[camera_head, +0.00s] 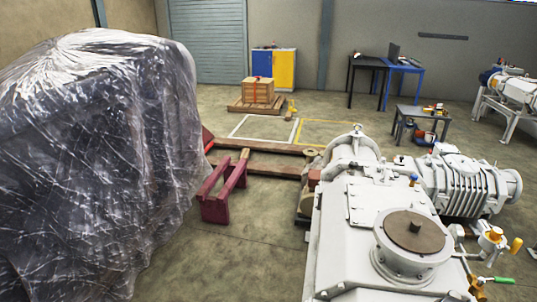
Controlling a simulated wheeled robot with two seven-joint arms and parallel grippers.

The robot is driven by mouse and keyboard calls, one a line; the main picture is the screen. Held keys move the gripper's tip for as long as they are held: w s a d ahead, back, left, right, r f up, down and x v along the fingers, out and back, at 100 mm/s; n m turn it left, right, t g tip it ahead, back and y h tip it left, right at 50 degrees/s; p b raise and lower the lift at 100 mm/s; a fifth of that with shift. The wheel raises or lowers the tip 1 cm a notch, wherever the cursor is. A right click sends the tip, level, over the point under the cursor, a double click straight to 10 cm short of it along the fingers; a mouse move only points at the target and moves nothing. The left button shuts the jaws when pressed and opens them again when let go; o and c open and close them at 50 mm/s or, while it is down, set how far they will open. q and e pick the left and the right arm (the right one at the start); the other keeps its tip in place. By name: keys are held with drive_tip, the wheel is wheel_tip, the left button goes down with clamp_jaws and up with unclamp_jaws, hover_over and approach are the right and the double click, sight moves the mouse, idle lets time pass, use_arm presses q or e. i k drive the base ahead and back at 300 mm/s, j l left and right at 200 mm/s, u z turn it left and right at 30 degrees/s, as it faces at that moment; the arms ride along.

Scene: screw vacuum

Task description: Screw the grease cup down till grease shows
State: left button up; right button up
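A large white vacuum machine (365,232) fills the lower right of the head view. A round flange (384,262) on its top carries a brown disc (414,231). A ribbed pump body (462,186) sits at its right. Brass-coloured fittings (491,237) with an orange handle (515,245) and a green handle (498,280) stand at its right side. A small blue-topped fitting (412,180) shows on the machine. I cannot tell which part, if any, is the grease cup, and no grease can be made out. Neither of my grippers is in view.
A plastic-wrapped bulk (95,170) fills the left. A dark red stand (222,190) and wooden beams (265,158) lie between it and the machine. A small grey table (423,115) with items, a boxed pallet (258,92) and a cabinet (274,67) stand behind. Floor (200,262) is clear at front centre.

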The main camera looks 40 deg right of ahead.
sight(354, 166)
drive_tip(key=i+j, duration=0.15)
drive_tip(key=i, duration=0.25)
drive_tip(key=i+j, duration=0.15)
drive_tip(key=i, duration=0.25)
drive_tip(key=i+j, duration=0.15)
drive_tip(key=i, duration=0.2)
drive_tip(key=i+l+z, duration=0.15)
drive_tip(key=z, duration=0.3)
drive_tip(key=i+z, duration=0.65)
drive_tip(key=z, duration=0.25)
drive_tip(key=i+j+z, duration=0.15)
drive_tip(key=z, duration=0.3)
drive_tip(key=i+j, duration=0.05)
drive_tip(key=i, duration=0.05)
